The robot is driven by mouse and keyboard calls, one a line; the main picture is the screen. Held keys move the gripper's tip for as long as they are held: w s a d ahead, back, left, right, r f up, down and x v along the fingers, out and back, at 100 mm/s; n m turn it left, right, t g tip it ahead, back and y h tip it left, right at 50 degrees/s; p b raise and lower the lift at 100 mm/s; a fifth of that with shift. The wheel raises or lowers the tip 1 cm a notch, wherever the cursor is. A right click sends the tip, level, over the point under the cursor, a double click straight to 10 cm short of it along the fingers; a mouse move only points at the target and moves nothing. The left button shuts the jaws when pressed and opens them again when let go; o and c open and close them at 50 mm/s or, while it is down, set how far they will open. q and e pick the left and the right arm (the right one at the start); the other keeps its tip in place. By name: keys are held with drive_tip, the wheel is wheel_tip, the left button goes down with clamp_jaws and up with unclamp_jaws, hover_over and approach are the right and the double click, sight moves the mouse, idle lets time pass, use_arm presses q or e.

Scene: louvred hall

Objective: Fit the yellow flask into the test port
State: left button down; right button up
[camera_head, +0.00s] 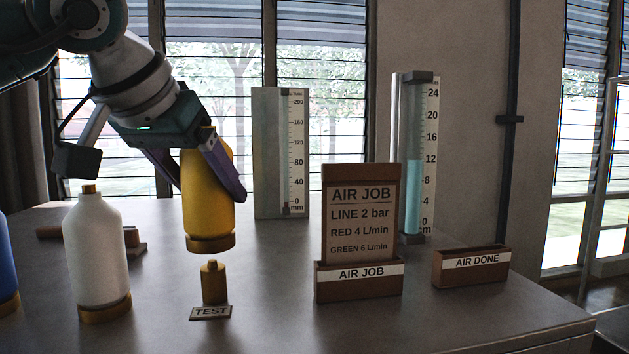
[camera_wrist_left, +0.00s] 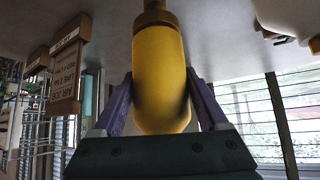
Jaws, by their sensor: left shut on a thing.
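The yellow flask (camera_head: 207,205) is held upright with its brass-coloured collar down, above the table. My left gripper (camera_head: 208,175) is shut on its upper body, a purple finger on each side. The flask also shows between the fingers in the left wrist view (camera_wrist_left: 160,75). The test port is a small brass fitting (camera_head: 213,283) standing on the table behind a plate marked TEST (camera_head: 211,312). The flask's collar is just above the port, with a gap between them. My right gripper is not in view.
A white bottle (camera_head: 97,255) stands left of the port, and a blue one (camera_head: 5,265) is at the left edge. The AIR JOB card in its holder (camera_head: 358,285), the AIR DONE tray (camera_head: 470,267) and two gauges (camera_head: 281,150) (camera_head: 412,150) stand to the right and behind.

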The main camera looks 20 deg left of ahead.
sight(191, 152)
use_arm(q)
drive_tip(key=shift+r, duration=0.35)
drive_tip(key=shift+f, duration=0.15)
drive_tip(key=shift+f+b, duration=1.3)
drive_tip(key=shift+f, duration=0.05)
unclamp_jaws()
drive_tip(key=r+p, duration=0.1)
drive_tip(key=r, duration=0.1)
drive_tip(key=s+r+p, duration=0.1)
drive_tip(key=r, duration=0.1)
drive_tip(key=s+r+p, duration=0.1)
drive_tip(key=r+p, duration=0.1)
drive_tip(key=shift+s+d+r, duration=0.1)
drive_tip(key=shift+s, duration=0.05)
drive_tip(key=shift+s+r, duration=0.15)
drive_tip(key=shift+r, duration=0.05)
